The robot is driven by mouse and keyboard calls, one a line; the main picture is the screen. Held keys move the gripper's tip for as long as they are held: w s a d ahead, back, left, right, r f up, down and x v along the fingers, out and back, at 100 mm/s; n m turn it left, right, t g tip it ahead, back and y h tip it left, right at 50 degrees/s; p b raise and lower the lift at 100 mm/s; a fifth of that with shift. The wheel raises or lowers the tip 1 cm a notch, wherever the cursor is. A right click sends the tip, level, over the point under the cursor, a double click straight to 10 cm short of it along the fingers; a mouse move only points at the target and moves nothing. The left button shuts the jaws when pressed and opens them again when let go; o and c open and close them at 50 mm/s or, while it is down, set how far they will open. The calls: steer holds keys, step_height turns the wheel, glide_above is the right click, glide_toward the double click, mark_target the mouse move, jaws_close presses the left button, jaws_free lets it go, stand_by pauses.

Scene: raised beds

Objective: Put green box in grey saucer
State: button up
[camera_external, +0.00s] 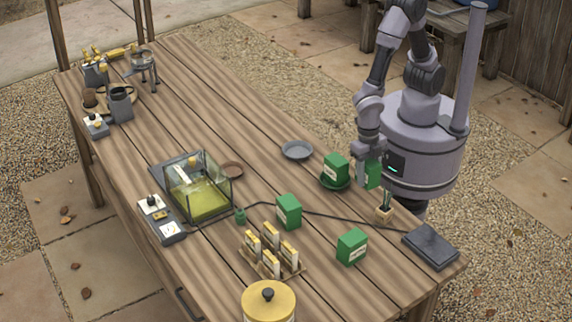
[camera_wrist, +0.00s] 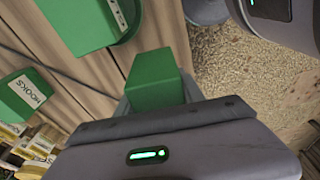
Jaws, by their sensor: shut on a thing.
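My gripper (camera_external: 371,158) points down at the table's right edge, shut on a green box (camera_external: 373,174). In the wrist view the held green box (camera_wrist: 153,82) sticks out beyond the jaws. The grey saucer (camera_external: 297,150) lies empty on the table, to the left of my gripper and a little farther back. Another green box (camera_external: 336,166) stands on a green saucer (camera_external: 335,184), just left of the held box. Two more green boxes stand nearer the front, one in the middle (camera_external: 289,211) and one to the right (camera_external: 352,246).
A small wooden pot (camera_external: 384,214) and a dark flat slab (camera_external: 431,246) stand near the right edge. The planks behind the grey saucer are clear.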

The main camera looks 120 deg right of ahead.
mark_target(371, 163)
step_height(371, 163, up, 8)
steer(key=shift+r, duration=0.15)
steer(key=s+d+m+t+h+b, duration=0.1)
steer(key=s+d+m+b, duration=0.25)
steer(key=d+m, duration=0.6)
steer(key=s+d+m+t+h+b, duration=0.15)
steer(key=s+d+m, duration=0.45)
steer(key=d, duration=0.7)
step_height(371, 163, down, 5)
steer(key=w+m+g, duration=0.1)
steer(key=m, duration=0.1)
steer(key=shift+n+y, duration=0.25)
steer(key=shift+y, duration=0.1)
steer(key=w+d+p, duration=0.2)
steer(key=w, duration=0.2)
steer(key=w+d+f+p, duration=0.1)
steer(key=w+d+p, duration=0.2)
steer(key=w, duration=0.2)
steer(key=w+d+f+p, duration=0.1)
steer(key=w+d+p, duration=0.1)
steer(key=w, duration=0.3)
steer(key=shift+w+d+p, duration=0.1)
steer(key=shift+d+p, duration=0.3)
step_height(371, 163, down, 4)
steer(key=shift+r+b, duration=0.2)
steer(key=shift+b, duration=0.7)
steer(key=shift+r, duration=0.1)
